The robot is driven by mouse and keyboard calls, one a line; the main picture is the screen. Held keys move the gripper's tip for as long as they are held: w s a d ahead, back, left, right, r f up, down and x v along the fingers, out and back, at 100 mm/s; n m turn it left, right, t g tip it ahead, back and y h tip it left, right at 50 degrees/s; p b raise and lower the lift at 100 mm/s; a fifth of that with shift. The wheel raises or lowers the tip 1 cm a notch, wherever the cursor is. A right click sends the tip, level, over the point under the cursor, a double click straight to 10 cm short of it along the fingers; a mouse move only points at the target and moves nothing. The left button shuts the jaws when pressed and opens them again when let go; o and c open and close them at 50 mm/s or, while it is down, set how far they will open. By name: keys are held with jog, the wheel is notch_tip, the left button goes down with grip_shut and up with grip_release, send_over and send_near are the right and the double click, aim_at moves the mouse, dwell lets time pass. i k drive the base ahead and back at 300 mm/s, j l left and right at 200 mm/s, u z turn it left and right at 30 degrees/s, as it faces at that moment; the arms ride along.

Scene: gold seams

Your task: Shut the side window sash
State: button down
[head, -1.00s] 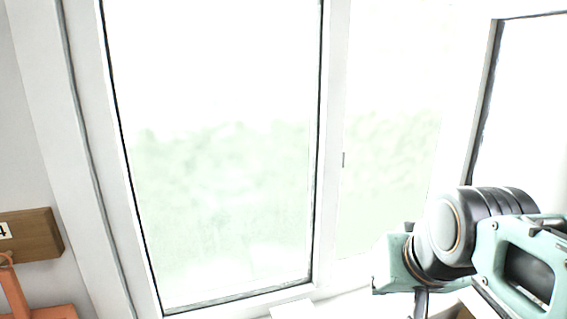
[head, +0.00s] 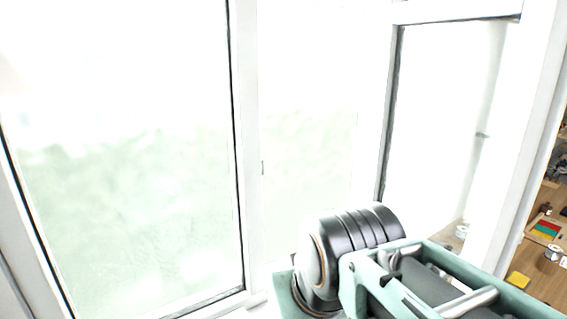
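A white-framed glazed panel, which looks like the side window sash (head: 513,150), stands at the right in the head view. It is set at an angle to the large left pane, and a small grey fitting shows near its right side. A pale opening or pane (head: 310,130) lies between the two; I cannot tell whether it is glazed. My teal and black arm crosses the lower right in front of the window and hides the sash's lower part. My gripper's fingertips are not seen, so its state and any contact with the sash are hidden.
The large left pane (head: 125,200) has a white frame, with blurred greenery behind. A small dark catch (head: 262,167) sits on the upright beside it. Beyond the sash at the far right is a wooden worktop (head: 545,270) with several small items.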

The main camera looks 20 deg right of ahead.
aim_at(535, 102)
jog(key=k+l+u, duration=0.1)
jog(key=l+u, duration=0.2)
jog(key=k+l+u, duration=0.1)
jog(key=l+u, duration=0.2)
jog(key=k+l+u, duration=0.1)
jog(key=l, duration=0.25)
jog(key=k+l+u, duration=0.15)
jog(key=k+l, duration=0.35)
jog(key=l, duration=0.2)
jog(key=k+l, duration=0.3)
jog(key=l, duration=0.25)
jog(key=k+l+u, duration=0.1)
jog(key=k+l, duration=0.25)
jog(key=l, duration=0.2)
jog(key=k+l, duration=0.35)
jog(key=l, duration=0.15)
